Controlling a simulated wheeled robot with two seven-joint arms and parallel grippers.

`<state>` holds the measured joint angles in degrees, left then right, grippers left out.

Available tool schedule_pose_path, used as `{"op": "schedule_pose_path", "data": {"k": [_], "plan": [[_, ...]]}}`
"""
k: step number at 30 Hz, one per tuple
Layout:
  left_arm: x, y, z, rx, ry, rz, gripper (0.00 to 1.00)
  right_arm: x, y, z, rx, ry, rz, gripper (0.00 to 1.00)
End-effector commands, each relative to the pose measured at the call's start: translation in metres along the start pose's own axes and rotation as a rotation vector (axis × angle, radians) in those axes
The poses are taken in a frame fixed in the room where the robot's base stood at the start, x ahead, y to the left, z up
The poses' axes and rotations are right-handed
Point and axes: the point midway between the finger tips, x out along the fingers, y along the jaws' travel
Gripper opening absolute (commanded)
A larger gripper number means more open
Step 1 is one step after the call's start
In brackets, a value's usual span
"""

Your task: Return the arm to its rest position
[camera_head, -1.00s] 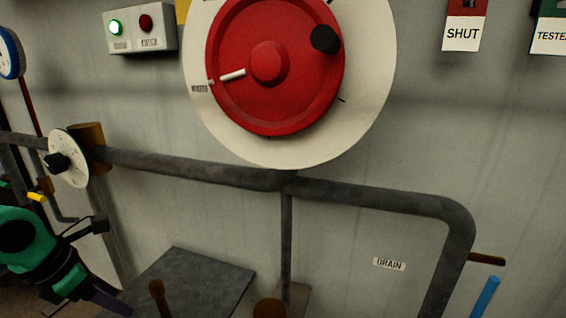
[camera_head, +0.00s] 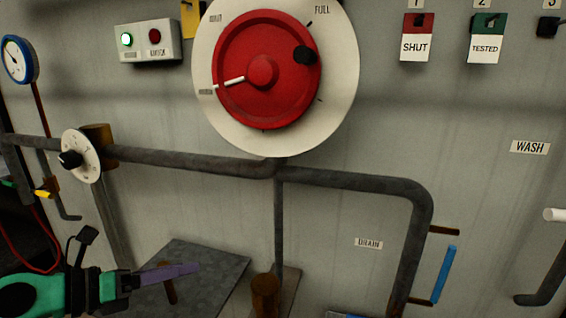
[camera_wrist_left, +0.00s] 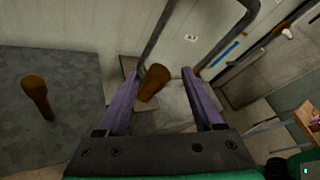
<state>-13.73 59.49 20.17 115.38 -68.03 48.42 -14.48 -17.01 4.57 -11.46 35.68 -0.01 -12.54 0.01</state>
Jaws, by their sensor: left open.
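My left gripper (camera_head: 190,268) has purple fingers and a green and black arm, at the lower left of the head view. It points right, in front of a dark grey plate (camera_head: 205,260). In the left wrist view its fingers (camera_wrist_left: 160,73) stand apart. A brown post (camera_wrist_left: 153,84) shows between them in the picture; I see no grip on it. My right gripper is not in the head view.
A big red wheel (camera_head: 285,90) on a white dial is on the wall. Grey pipes (camera_head: 350,183) run below it. A second brown post (camera_wrist_left: 36,95) stands on the plate. A small white dial (camera_head: 88,158) and a blue-handled lever (camera_head: 445,274) flank the pipes.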

Motion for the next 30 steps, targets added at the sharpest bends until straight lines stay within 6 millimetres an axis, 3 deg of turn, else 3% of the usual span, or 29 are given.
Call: {"op": "schedule_pose_path", "data": {"k": [3,5,7,9,11,12,16,21,24,29,30], "plan": [[0.001,-0.01,0.031,-0.253,-0.284,-0.102,0.68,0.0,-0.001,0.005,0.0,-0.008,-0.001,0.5],[-0.007,-0.002,0.049,-0.45,-0.468,-0.14,0.68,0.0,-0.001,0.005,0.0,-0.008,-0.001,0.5],[-0.024,0.027,0.061,-0.739,-0.7,-0.151,0.68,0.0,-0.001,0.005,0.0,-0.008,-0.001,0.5],[-0.042,0.07,0.05,-1.061,-0.913,-0.111,0.68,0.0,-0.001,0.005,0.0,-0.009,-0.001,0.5],[-0.053,0.109,0.019,-1.349,-1.066,-0.033,0.68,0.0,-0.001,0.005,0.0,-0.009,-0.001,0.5],[-0.057,0.132,-0.01,-1.536,-1.146,0.04,0.68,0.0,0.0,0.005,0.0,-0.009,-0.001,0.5],[-0.055,0.162,-0.108,-1.988,-1.269,0.3,0.68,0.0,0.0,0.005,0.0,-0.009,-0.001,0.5],[-0.044,0.15,-0.205,-2.348,-1.267,0.616,0.68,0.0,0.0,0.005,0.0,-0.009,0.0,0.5],[-0.038,0.13,-0.25,-2.5,-1.222,0.794,0.68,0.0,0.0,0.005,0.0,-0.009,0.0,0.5],[-0.032,0.089,-0.306,-2.682,-1.102,1.077,0.68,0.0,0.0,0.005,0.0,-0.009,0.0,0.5],[-0.025,0.101,-0.318,-2.675,-1.106,1.096,0.68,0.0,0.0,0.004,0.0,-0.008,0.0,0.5]]}}
